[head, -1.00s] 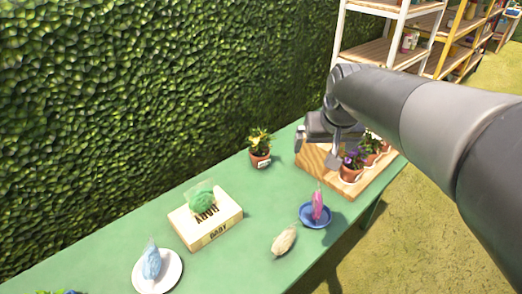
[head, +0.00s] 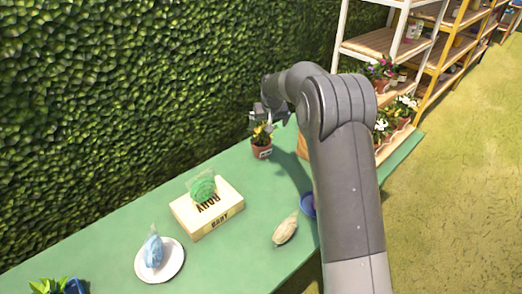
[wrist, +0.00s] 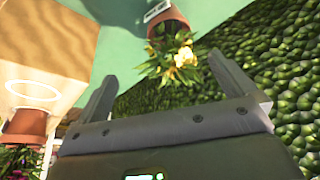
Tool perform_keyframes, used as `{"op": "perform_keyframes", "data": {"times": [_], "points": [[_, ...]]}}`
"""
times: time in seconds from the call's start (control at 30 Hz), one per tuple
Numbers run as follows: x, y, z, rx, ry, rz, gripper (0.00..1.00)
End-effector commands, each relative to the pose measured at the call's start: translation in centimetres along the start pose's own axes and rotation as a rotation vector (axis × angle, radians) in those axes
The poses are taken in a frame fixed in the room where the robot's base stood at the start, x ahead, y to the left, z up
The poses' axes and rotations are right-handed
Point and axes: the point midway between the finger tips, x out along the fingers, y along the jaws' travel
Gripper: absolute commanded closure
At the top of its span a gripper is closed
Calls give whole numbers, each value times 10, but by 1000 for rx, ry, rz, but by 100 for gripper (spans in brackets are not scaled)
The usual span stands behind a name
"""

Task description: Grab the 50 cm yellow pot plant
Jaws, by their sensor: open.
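The yellow-flowered plant in a terracotta pot (head: 261,148) stands upright on the green table near the hedge, with a small white label on the pot. My gripper (head: 268,117) is just above and behind it in the head view, partly hidden by my arm. In the wrist view, the yellow flowers (wrist: 184,58) show ahead of and between the two spread fingers of my gripper (wrist: 158,78). The pot (wrist: 168,20) is beyond the flowers. The fingers are open with nothing held, and I cannot tell whether they touch leaves.
A wooden stand (wrist: 48,45) with potted flowers is beside the plant, partly behind my arm. A hedge (head: 130,90) runs along the table's back. A cream box (head: 207,213), a white plate (head: 160,262) and a pale object (head: 286,230) lie on the green table (head: 105,230).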

Motion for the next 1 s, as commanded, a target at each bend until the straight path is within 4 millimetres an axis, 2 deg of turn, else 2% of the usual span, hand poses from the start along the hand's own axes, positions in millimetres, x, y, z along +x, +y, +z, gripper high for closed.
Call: {"op": "perform_keyframes", "data": {"times": [0.03,0.2,0.37,0.63,0.87,1.0], "points": [[20,-5,-2,-5,-6,-3,0],[58,-16,-8,-16,-8,-10,0],[75,-19,-9,-19,-9,-11,0],[114,-19,-8,-19,-11,-11,0],[129,-19,-8,-19,-10,-11,0],[146,-17,-8,-19,-11,-11,0]]}}
